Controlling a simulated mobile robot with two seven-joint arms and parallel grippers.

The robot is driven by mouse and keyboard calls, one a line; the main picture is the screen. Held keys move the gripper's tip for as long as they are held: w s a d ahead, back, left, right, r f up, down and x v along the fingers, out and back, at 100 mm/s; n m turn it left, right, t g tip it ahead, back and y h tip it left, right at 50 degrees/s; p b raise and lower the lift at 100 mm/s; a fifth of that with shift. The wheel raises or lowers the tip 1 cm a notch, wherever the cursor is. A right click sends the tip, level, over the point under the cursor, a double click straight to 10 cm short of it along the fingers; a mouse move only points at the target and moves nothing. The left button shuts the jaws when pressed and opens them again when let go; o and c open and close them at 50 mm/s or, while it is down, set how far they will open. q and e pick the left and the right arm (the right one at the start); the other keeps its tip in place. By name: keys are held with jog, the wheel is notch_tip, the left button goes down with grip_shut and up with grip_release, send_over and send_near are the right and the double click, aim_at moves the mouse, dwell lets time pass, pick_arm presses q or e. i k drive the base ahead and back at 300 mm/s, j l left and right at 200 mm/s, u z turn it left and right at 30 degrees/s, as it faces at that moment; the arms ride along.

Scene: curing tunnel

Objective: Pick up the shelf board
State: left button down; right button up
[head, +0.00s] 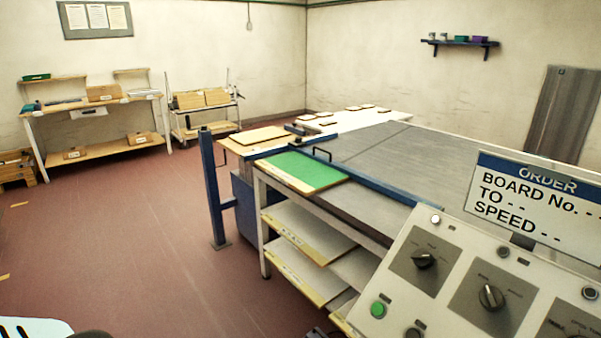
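A flat, light wooden board (262,135) lies on the wooden-topped end of the long table, behind a green mat (300,169). Several pale boards (310,228) with yellow-marked front edges lie on the lower levels of the rack under the mat. I cannot tell for certain which of these is the shelf board. Neither of my grippers shows. A white part with dark slots at the bottom left corner looks like part of my own arm, and no fingers are visible on it.
A control panel (456,278) with knobs and an order sign (535,205) fills the right foreground. A blue post (212,190) stands left of the table. A workbench (95,105) and a cart (203,113) with boxes stand at the back left.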

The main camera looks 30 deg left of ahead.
aim_at(307, 175)
jog(key=i+j+u, duration=0.1)
jog(key=i+j, duration=0.15)
jog(key=j, duration=0.25)
jog(key=i+j+u, duration=0.1)
jog(key=i+j, duration=0.2)
jog(key=j, duration=0.25)
jog(key=i+j, duration=0.25)
jog(key=j, duration=0.2)
jog(key=i+j+u, duration=0.15)
jog(key=i+j, duration=0.15)
jog(key=j, duration=0.2)
jog(key=i+j+u, duration=0.1)
jog(key=i+j, duration=0.25)
jog(key=j, duration=0.1)
